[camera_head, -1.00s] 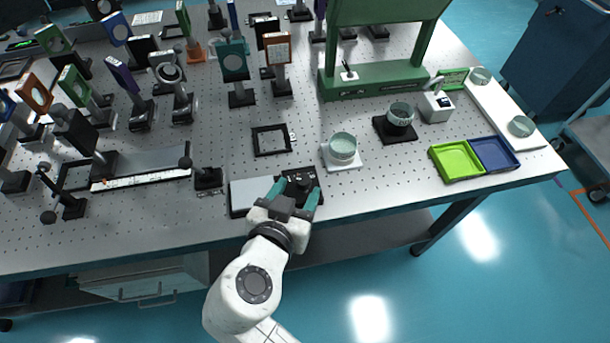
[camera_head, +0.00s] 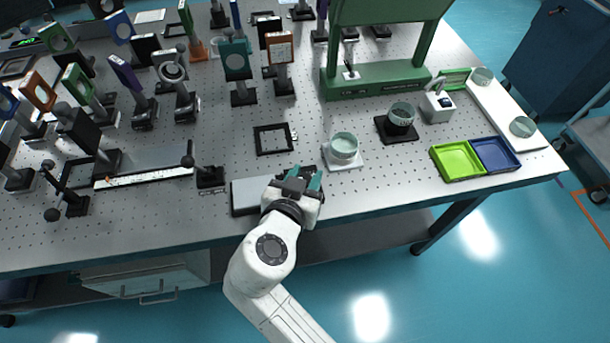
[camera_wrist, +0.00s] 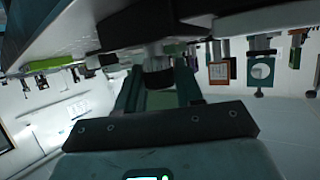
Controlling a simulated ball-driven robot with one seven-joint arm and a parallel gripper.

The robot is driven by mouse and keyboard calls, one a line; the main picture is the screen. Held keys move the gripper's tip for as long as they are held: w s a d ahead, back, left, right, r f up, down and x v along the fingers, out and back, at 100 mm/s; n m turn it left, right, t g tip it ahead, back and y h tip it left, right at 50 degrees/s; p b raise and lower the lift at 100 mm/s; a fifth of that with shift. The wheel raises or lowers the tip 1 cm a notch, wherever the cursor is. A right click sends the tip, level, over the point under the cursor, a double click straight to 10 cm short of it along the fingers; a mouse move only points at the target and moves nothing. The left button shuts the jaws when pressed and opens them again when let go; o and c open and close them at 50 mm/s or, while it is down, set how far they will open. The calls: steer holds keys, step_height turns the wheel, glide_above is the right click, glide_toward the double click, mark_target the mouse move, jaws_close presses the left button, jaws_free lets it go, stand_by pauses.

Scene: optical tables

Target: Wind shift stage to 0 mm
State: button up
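A low stage with a pale flat plate (camera_head: 252,195) lies at the table's front edge. Its dark right part is mostly hidden by my gripper (camera_head: 305,176). In the wrist view, a round dark ribbed knob (camera_wrist: 158,76) hangs from a dark body and sits between the teal fingertips of my gripper (camera_wrist: 160,82). The knob about fills the gap between them, but I cannot tell whether both fingers press on it. No scale or reading on the stage is legible.
A round glass dish (camera_head: 343,147) on a white base stands just right of my gripper. A black square frame (camera_head: 273,139) lies behind it. A black post base (camera_head: 210,178) stands left of the plate. Green (camera_head: 457,161) and blue (camera_head: 494,153) trays lie further right.

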steer(key=c, duration=0.4)
steer(key=shift+n+y, duration=0.3)
